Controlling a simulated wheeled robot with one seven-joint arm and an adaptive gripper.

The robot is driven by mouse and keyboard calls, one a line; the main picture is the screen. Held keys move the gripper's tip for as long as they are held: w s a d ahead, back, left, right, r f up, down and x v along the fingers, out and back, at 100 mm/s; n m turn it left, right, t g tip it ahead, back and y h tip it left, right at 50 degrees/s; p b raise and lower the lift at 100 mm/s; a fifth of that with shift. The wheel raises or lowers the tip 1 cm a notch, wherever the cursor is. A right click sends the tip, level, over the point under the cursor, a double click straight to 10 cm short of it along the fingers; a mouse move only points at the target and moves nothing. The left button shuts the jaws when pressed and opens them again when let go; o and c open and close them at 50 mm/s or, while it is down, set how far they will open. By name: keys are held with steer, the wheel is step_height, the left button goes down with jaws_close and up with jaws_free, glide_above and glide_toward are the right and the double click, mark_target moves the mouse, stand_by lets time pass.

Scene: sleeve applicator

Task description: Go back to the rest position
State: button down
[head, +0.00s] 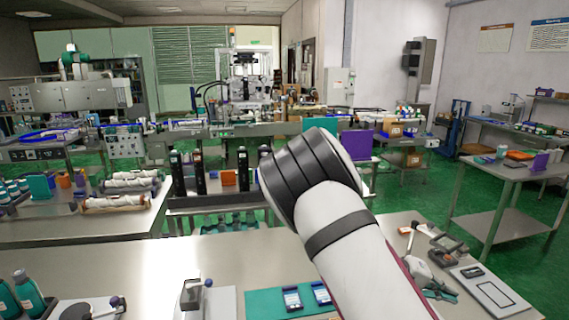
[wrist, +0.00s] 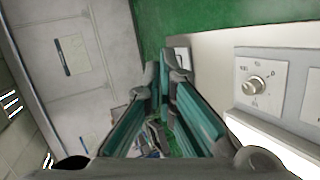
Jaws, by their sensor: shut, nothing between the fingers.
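My gripper (wrist: 162,76) shows in the wrist view, its two dark fingers with teal sides meeting near the top middle. It is shut and empty. My white and black arm reaches up into the middle of the head view, and my gripper cannot be seen there. The wrist view is turned on its side. A pale panel with a round knob (wrist: 254,86) is at its right, apart from the fingers.
A steel table (head: 220,262) lies in front, with a teal mat (head: 262,304), a white board (head: 490,293) and tools. Dark bottles (head: 198,172) stand behind it. A side table (head: 512,173) is at the right. Green floor (head: 415,195) is open between the tables.

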steer(key=s+a+r+n+t+y+b, duration=0.1)
steer(key=s+a+r+t+y, duration=0.5)
steer(key=s+a+r+y, duration=0.7)
steer(key=s+a+r, duration=0.7)
steer(key=s+r, duration=0.2)
steer(key=shift+r+n+t, duration=0.3)
steer(key=shift+r, duration=0.05)
